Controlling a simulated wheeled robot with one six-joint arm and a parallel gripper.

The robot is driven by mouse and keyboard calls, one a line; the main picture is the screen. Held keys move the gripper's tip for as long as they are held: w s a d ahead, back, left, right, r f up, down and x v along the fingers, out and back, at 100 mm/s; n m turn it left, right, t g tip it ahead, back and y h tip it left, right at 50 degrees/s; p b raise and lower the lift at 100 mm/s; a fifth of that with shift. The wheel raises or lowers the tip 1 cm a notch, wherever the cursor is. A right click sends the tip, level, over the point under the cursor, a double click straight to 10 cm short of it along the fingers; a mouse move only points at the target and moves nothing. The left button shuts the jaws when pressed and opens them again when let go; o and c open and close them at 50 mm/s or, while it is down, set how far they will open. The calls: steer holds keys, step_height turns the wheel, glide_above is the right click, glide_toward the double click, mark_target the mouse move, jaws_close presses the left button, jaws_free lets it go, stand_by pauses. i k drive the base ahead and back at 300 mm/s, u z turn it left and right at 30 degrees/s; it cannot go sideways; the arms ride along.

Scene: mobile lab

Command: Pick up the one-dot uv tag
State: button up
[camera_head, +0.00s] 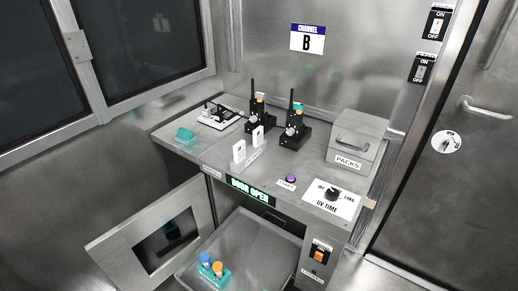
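Two small white upright tags stand side by side near the front edge of the metal bench, a left tag (239,152) and a right tag (257,138). Each has a small dark mark near its top. The dots are too small to count, so I cannot tell which is the one-dot tag. A small label with unreadable print lies just in front of them. My gripper is not in view.
Two black radio-like devices (258,110) (294,132) stand behind the tags. A PACKS box (357,142) is at the right. Below, a door (153,240) hangs open beside a tray (262,248) holding a teal rack (214,279).

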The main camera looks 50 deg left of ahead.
mark_target(238, 150)
steer(key=u, duration=0.5)
steer(key=i, duration=0.9)
steer(key=u, duration=0.75)
